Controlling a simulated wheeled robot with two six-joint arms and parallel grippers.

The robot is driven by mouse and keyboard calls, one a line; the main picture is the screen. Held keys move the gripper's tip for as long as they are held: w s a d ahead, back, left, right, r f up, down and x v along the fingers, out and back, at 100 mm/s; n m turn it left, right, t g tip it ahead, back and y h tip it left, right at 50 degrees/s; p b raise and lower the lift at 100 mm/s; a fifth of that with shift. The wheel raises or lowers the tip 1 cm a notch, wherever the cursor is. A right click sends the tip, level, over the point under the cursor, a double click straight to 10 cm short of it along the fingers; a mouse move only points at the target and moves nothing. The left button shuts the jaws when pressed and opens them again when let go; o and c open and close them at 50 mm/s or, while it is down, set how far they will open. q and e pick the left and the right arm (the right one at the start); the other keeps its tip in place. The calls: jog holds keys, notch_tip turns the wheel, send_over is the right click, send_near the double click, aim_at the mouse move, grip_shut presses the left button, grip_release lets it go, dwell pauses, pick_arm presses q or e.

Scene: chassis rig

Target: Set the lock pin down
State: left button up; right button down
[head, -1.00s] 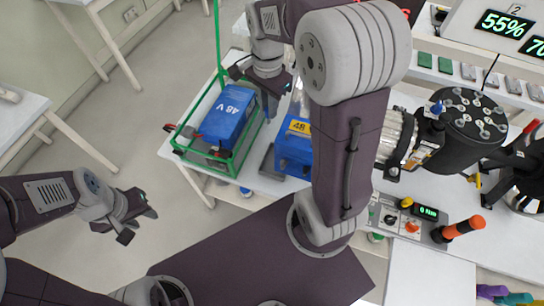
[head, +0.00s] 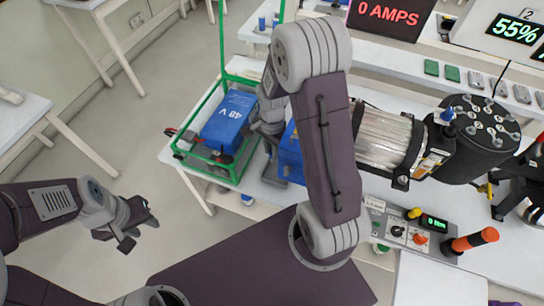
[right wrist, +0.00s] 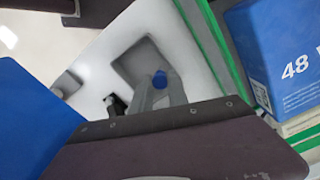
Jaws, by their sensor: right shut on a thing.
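My right gripper (right wrist: 158,90) is shut on the lock pin, of which only a round blue end (right wrist: 160,79) shows between the fingers in the right wrist view. Behind it in that view is a grey, shallow recessed pad (right wrist: 143,60) on the white tabletop; whether the pin touches it I cannot tell. In the head view the right gripper (head: 268,143) hangs between the green-framed battery and a blue box, partly hidden by my arm, and the pin cannot be made out. My left gripper (head: 130,222) is open and empty over the floor at the left.
A blue 48 V battery (head: 227,118) sits in a green frame (head: 187,152) left of the right gripper. A blue box (head: 290,155) is close on its right. A motor (head: 385,138) with a black end and a control panel (head: 410,230) stand further right.

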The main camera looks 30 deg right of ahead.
notch_tip(320, 180, down, 4)
jog(key=shift+r+b, duration=0.15)
jog(key=shift+b, duration=0.15)
jog(key=c, duration=1.3)
grip_release()
jog(key=shift+r, duration=0.2)
notch_tip(320, 180, up, 12)
jog(key=shift+f+p, duration=0.2)
jog(key=shift+p, duration=0.6)
